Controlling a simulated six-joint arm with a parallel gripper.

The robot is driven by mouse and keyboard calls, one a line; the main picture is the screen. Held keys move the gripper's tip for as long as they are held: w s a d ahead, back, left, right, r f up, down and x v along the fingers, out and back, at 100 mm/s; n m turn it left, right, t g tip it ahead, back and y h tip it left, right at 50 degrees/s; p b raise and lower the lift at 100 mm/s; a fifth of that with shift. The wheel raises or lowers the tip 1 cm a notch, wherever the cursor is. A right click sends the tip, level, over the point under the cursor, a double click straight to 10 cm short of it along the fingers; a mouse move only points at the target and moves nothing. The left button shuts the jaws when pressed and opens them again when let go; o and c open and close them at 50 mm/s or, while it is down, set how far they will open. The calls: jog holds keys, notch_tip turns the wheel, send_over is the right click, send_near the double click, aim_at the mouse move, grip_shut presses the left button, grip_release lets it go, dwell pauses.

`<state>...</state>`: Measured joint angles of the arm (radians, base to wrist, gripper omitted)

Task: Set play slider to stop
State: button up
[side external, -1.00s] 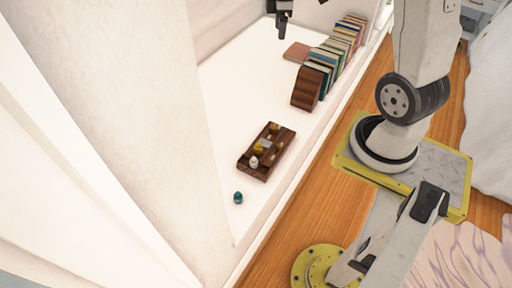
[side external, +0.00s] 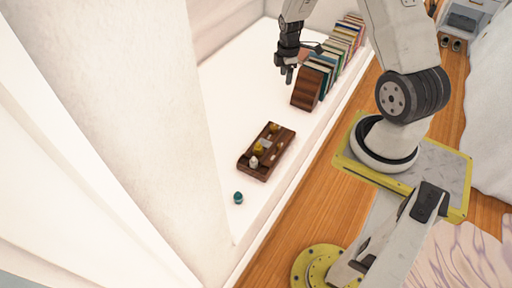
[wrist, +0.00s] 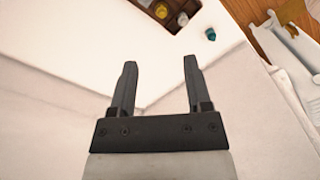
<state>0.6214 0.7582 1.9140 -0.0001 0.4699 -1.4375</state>
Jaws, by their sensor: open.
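A dark brown wooden panel (side external: 266,151) lies on the white shelf, with yellow and white knobs on it and small light marks. A white knob (side external: 253,162) sits near its front end and a yellow knob (side external: 258,147) is beside it. I cannot tell which part is the play slider. The panel (wrist: 172,27) is cut off by the top edge in the wrist view. My gripper (side external: 287,76) is open and empty, above the shelf between the panel and the books. In the wrist view its two fingers (wrist: 158,75) are spread apart with nothing between them.
A small teal knob-like object (side external: 238,198) lies on the shelf in front of the panel. A row of books (side external: 337,60) with a brown bookend (side external: 307,88) stands at the back right. The white shelf (side external: 232,95) is clear left of the panel.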

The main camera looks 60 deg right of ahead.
send_over(279, 145)
notch_tip(279, 145, down, 28)
jog(key=shift+f, duration=0.2)
jog(key=shift+f, duration=0.2)
jog(key=shift+f, duration=3.7)
grip_shut()
